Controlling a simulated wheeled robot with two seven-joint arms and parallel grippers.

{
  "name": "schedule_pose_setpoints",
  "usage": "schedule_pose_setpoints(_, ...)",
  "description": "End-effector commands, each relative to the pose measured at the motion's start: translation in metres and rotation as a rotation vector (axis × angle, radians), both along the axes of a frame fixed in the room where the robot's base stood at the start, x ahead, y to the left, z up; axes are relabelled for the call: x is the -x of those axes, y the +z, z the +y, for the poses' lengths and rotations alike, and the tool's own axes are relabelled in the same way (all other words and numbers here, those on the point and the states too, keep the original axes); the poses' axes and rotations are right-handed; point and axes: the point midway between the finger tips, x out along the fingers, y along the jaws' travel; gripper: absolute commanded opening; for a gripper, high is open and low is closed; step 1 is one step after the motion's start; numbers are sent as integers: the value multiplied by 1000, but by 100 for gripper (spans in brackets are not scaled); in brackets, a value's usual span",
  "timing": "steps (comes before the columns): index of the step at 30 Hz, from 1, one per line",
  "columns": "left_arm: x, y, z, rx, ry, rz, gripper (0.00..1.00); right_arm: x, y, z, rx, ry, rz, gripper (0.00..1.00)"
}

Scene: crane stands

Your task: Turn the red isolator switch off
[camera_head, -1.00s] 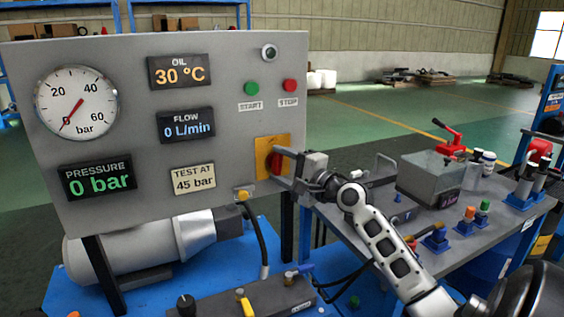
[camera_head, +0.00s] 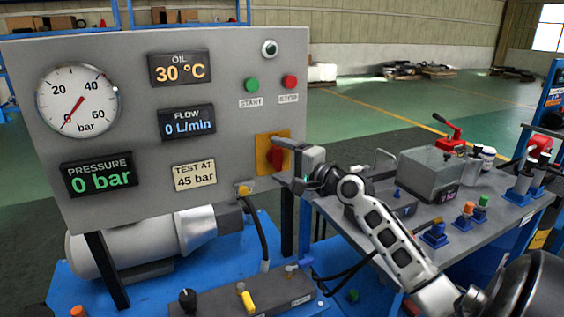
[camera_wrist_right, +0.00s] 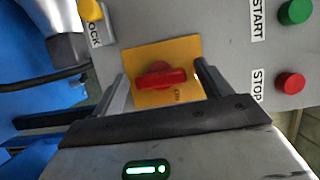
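The red isolator switch (camera_head: 276,158) sits on a yellow plate (camera_head: 262,146) at the right side of the grey panel. In the head view its handle looks upright. In the turned right wrist view the red handle (camera_wrist_right: 161,76) lies across the picture. My right gripper (camera_head: 286,164) is open in front of the plate, one finger above the switch and one below. In the wrist view the fingers stand on either side of the handle, with gaps showing, so it is not gripped. My left gripper is not in view.
The green START button (camera_head: 252,84) and red STOP button (camera_head: 290,81) are above the switch. A yellow knob (camera_head: 243,190) is below left. The gauge (camera_head: 77,101) reads about zero. A bench (camera_head: 462,238) with a grey box (camera_head: 428,174) stands at right.

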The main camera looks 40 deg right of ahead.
Motion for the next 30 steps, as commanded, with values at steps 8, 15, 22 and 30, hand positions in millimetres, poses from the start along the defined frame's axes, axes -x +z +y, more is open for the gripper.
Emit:
schedule_pose_setpoints(8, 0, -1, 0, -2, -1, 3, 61, 1, 0, 0, -3, 1, 0, 76)
schedule_pose_setpoints(15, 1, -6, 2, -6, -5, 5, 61, 30, -3, -2, -3, 1, 3, 76)
schedule_pose_setpoints(22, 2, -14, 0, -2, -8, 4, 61, 86, -4, -7, -2, 0, 4, 76)
schedule_pose_setpoints(30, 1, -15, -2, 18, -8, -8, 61, 140, -2, -12, -4, -1, 2, 76)
